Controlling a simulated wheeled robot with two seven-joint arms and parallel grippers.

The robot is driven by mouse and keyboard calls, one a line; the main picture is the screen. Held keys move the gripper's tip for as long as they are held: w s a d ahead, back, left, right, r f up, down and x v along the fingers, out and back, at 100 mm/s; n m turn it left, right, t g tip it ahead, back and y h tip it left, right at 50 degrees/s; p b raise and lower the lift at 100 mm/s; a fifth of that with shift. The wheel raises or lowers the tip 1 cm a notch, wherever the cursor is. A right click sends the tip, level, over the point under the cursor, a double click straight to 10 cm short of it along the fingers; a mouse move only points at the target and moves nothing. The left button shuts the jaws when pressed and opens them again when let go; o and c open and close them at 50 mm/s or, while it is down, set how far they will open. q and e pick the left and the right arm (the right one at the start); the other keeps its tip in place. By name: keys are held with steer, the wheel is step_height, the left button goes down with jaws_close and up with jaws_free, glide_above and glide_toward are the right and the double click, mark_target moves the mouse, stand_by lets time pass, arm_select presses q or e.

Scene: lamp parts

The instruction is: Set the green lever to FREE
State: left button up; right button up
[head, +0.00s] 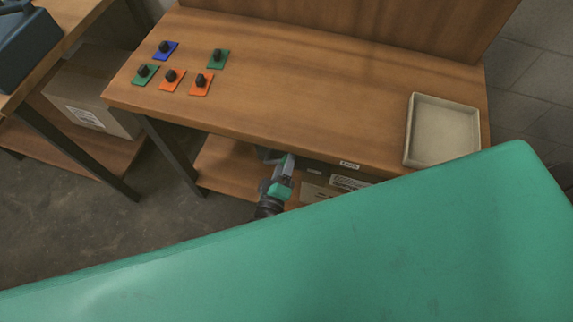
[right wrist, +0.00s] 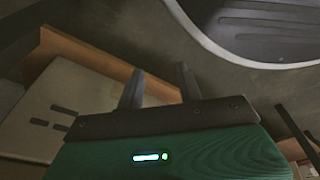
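Two green plates with black levers lie on the wooden table: the front-left green lever (head: 146,72) and the back-right green lever (head: 217,57). Each black lever looks like a short stub; which way either is set is too small to tell. My left gripper (head: 275,158) is at the table's front edge, right of and below the plates, well away from both green levers. Its fingers are too small to tell open from shut. My right gripper (right wrist: 161,85) shows in the right wrist view with its two fingers apart and nothing between them. No lever shows there.
A blue plate (head: 165,49) and two orange plates, left (head: 172,79) and right (head: 201,84), bear similar black levers close by. An empty pale tray (head: 409,135) stands at the table's right. The table's middle is clear. Cardboard boxes sit on lower shelves.

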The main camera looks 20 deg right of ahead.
arm_select(q)
steer(key=shift+a+f, duration=0.1)
stand_by(0.3)
steer(key=v, duration=1.3)
steer(key=shift+s+a+b, duration=0.25)
steer(key=shift+a+b, duration=0.05)
steer(key=shift+b, duration=0.1)
arm_select(e)
steer(key=shift+w+a+r, duration=0.2)
steer(key=shift+w+r, duration=0.55)
steer(key=shift+r, duration=0.25)
steer(key=shift+s+f, duration=0.15)
